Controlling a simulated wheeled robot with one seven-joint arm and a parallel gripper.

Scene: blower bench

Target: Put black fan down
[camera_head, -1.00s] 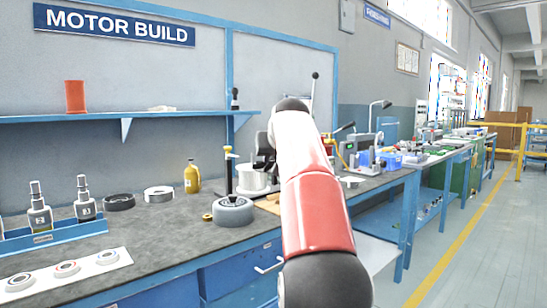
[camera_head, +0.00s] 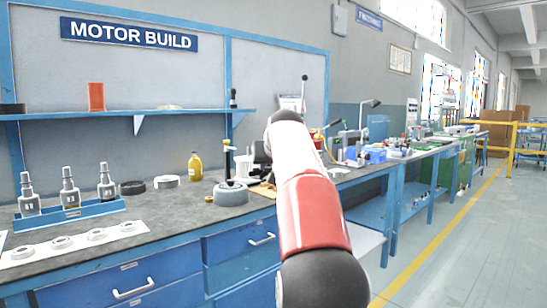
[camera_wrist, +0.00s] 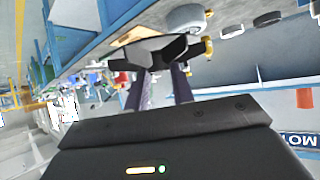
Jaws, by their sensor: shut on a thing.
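The black fan (camera_wrist: 155,50) is between the two fingers of my gripper (camera_wrist: 162,72) in the wrist view, which is upside down. My gripper is shut on it. The fan's exact outline is hard to make out. Bench surface and a tan board show behind it; I cannot tell whether it touches anything. In the head view my red and white arm hides the gripper, and a dark shape (camera_head: 261,152) beside the arm's far end may be part of the fan.
Bare bench lies left of the grey part. Blue drawers (camera_head: 140,285) are below.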

